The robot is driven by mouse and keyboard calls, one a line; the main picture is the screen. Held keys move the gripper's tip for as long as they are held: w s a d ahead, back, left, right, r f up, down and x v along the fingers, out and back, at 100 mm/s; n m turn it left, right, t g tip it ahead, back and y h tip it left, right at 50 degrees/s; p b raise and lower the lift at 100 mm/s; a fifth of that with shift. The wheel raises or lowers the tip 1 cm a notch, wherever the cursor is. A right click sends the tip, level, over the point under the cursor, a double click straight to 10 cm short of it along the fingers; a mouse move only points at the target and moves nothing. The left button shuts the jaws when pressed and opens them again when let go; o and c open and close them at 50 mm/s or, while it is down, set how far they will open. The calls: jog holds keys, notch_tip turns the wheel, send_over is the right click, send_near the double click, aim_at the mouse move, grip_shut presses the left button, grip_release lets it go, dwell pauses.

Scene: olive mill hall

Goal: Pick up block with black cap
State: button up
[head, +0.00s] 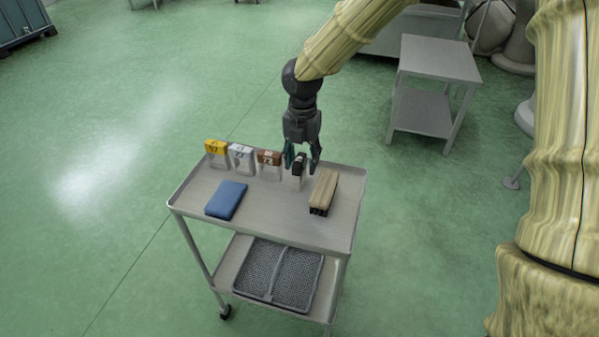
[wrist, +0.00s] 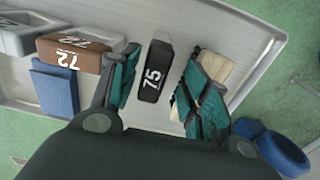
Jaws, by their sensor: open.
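The block with the black cap (head: 298,165) stands upright near the back edge of the cart top, at the right end of a row of capped blocks. In the wrist view the black cap (wrist: 153,72) shows the number 75. My gripper (head: 301,161) is open above and around this block. In the wrist view my gripper (wrist: 158,88) has one teal-padded finger on each side of the cap, with a gap visible on both sides. The lower body of the block is mostly hidden by the cap in the wrist view.
Blocks with brown (head: 269,157), white (head: 240,152) and yellow (head: 216,146) caps stand to the left. A blue folded cloth (head: 226,199) and a wooden brush (head: 324,189) lie on the cart (head: 270,222). A grey tray (head: 279,275) sits on its lower shelf.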

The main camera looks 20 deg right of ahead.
jog(key=shift+w+a+f, duration=0.15)
jog(key=shift+f, duration=1.15)
jog(key=shift+w+a+f, duration=0.1)
jog(key=shift+f, duration=1.2)
grip_shut()
